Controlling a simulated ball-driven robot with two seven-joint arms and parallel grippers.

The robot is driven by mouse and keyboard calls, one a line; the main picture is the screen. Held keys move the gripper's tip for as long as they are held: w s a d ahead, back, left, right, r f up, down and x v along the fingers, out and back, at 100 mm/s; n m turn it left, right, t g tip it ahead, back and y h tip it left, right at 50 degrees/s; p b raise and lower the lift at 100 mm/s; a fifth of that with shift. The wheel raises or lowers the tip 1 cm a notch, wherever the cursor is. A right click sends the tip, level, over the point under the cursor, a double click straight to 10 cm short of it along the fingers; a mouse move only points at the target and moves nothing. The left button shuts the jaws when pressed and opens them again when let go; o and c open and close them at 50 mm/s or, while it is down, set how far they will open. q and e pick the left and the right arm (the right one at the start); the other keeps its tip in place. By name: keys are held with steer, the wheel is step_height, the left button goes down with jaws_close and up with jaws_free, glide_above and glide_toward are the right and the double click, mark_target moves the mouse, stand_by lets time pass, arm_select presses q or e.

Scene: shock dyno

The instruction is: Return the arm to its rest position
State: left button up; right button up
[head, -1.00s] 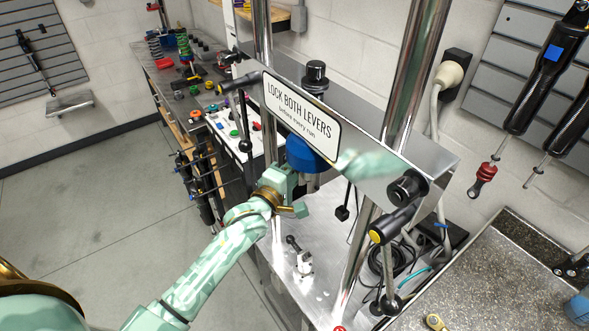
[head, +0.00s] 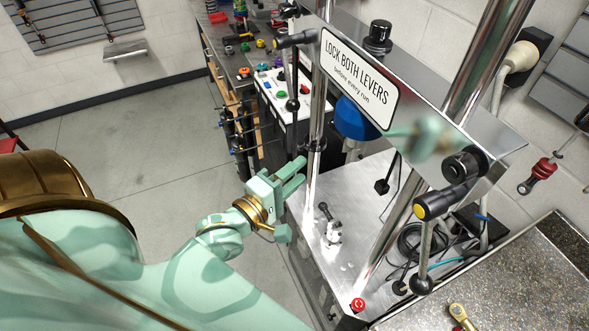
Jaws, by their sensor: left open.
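My left gripper (head: 294,202) is open and empty in the head view. It hangs in the air in front of the left chrome column of the shock dyno, apart from the levers. My left arm (head: 170,265) comes in from the lower left and is bent at the elbow. The dyno's crossbar carries a sign (head: 358,79) reading "LOCK BOTH LEVERS before every run". A left lever (head: 293,41) and a right lever (head: 440,200) with a yellow end cap sit at the crossbar's ends. My right gripper is not in view.
The dyno's metal base (head: 345,262) stands just right of my gripper, with a red button (head: 357,305) at its front corner. A speckled bench (head: 510,280) is at the lower right. The grey floor (head: 130,130) on the left is open.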

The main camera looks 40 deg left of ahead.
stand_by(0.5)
arm_select(q)
steer(key=s+a+f+m+g+y+b, duration=0.1)
steer(key=s+f+m+g, duration=0.2)
steer(key=f, duration=0.7)
steer(key=s+a+f+m+g+b, duration=0.15)
steer(key=f+m, duration=0.35)
steer(key=f, duration=0.5)
steer(key=s+f+m+g+y+b, duration=0.1)
steer(key=s+f+m+g, duration=0.25)
steer(key=f, duration=0.75)
steer(key=s+d+f+m+g+b, duration=0.1)
steer(key=s+f+m+g+b, duration=0.3)
steer(key=s+f, duration=0.9)
steer(key=s+d+f+m+g+b, duration=0.1)
steer(key=s+f+m+g+b, duration=0.3)
steer(key=f, duration=1.7)
steer(key=s+g+b, duration=0.1)
steer(key=s+b, duration=0.4)
steer(key=s, duration=0.4)
steer(key=shift+s+f+m+y+b, duration=0.3)
steer(key=shift+f+m, duration=0.05)
